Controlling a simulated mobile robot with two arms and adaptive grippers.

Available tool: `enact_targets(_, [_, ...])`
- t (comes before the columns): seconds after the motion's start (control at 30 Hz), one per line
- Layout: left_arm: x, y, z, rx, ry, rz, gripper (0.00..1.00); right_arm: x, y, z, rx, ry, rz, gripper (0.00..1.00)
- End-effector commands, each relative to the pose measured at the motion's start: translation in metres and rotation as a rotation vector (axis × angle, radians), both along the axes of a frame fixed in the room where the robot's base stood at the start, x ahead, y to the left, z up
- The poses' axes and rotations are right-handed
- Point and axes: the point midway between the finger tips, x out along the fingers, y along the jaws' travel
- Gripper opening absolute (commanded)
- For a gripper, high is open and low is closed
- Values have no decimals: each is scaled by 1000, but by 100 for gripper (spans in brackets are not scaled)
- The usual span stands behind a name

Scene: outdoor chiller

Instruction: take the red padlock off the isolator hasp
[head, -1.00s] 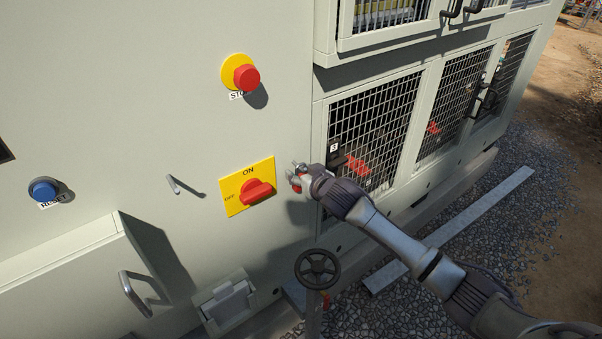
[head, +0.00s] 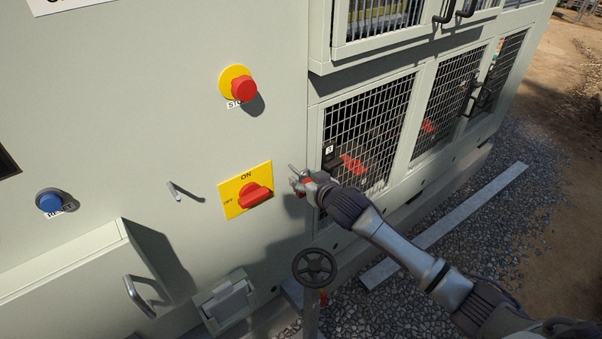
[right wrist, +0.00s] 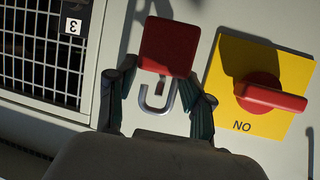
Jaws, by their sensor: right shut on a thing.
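The red padlock (right wrist: 168,45) is between the fingertips of my right gripper (right wrist: 158,75), which is shut on it. Its grey shackle (right wrist: 158,100) hangs toward the palm, with one end looking free of the body. In the head view my right gripper (head: 300,182) is just right of the isolator, close to the cabinet face, and only a little red of the padlock shows. The isolator is a yellow plate (head: 231,206) with a red handle (head: 257,195); both also show in the right wrist view. I cannot make out a hasp for certain. My left gripper is out of view.
A small metal peg (head: 178,191) sticks out left of the isolator. A red stop button (head: 244,89) is above and a blue reset button (head: 49,202) far left. A handwheel (head: 316,266) stands below my right arm. Mesh doors (head: 372,140) are to the right.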

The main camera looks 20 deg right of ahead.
Motion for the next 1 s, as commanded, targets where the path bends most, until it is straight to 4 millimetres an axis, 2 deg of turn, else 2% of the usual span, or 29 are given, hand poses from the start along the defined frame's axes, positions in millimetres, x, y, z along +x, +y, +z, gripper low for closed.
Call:
enact_targets(0.4, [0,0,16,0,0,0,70,-23,-8,2,-1,-1,0,0])
enact_targets(0.73, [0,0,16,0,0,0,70,-25,-9,1,-1,-2,0,0])
enact_targets(0.77, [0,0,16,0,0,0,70,-25,-9,1,0,-3,0,48])
enact_targets(1.0, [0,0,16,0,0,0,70,-25,-9,1,-1,-2,0,8])
